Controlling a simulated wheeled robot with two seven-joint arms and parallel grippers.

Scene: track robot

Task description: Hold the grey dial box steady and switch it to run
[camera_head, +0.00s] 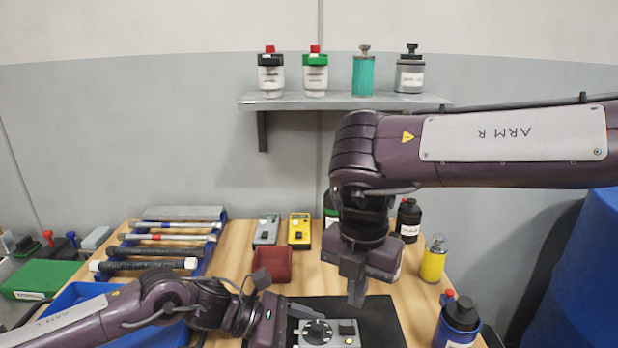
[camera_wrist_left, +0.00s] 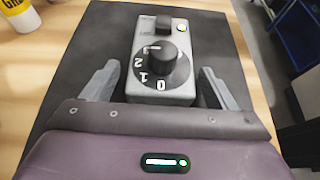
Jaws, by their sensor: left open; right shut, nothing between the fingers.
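The grey dial box (camera_head: 345,341) lies on a black mat (camera_head: 383,318) at the front of the table, cut off by the lower picture edge. In the left wrist view the dial box (camera_wrist_left: 183,88) shows a black dial (camera_wrist_left: 160,64) with white figures 0, 1 and 2, and a smaller black knob and a pale button beyond it. My left gripper (camera_wrist_left: 160,68) is open, with one finger on each side of the box and a gap showing at both. My right gripper (camera_head: 356,300) is shut and empty, pointing down above the mat behind the box.
A red bin (camera_head: 272,265) stands behind my left gripper, with grey (camera_head: 266,229) and yellow (camera_head: 299,230) meters beyond. A yellow bottle (camera_head: 432,260) and blue bottle (camera_head: 456,325) stand at right. A tool rack (camera_head: 208,256) is at left; a shelf (camera_head: 345,102) holds several containers.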

